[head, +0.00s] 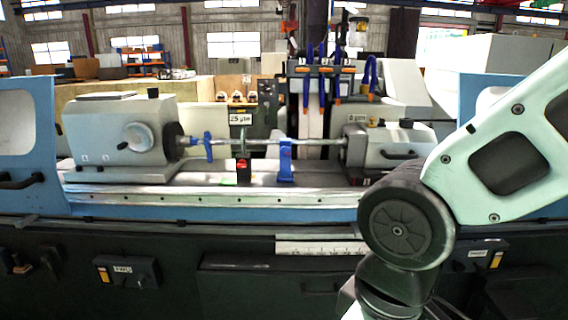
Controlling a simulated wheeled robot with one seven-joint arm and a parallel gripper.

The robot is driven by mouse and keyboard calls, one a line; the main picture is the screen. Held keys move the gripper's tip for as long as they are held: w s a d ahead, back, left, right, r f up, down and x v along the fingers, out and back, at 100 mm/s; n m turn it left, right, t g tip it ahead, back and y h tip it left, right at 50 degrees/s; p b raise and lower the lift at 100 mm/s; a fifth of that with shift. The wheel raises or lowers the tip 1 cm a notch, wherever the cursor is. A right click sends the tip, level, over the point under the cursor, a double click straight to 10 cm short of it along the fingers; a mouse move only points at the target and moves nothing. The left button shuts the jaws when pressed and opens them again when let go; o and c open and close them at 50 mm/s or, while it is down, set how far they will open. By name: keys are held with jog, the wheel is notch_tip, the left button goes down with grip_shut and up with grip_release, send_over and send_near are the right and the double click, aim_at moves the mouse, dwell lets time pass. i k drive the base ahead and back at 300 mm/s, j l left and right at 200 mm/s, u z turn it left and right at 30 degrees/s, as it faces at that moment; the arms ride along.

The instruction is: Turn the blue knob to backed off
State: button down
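No part is clear enough to name as the blue knob for sure. A blue bracket-like part (286,165) stands on the machine bed under the thin horizontal shaft (312,142). Another blue part (208,146) sits around or against the shaft near the left headstock (115,135). The setting of any knob cannot be read. My arm comes in from the right, bends at a dark round joint and runs down out of the bottom edge. My gripper is out of view.
The grey tailstock (375,147) stands right of the shaft, partly near my arm. A small red-topped block (243,168) is under the shaft. Blue guard panels (468,95) flank the machine. Several blue hoses hang behind. A dark front panel (180,250) with switches runs below the bed.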

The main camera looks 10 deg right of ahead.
aim_at(285, 151)
jog(key=i+j+u, duration=0.1)
jog(key=i+j, duration=0.7)
jog(key=i, duration=0.25)
jog(key=j+u, duration=0.05)
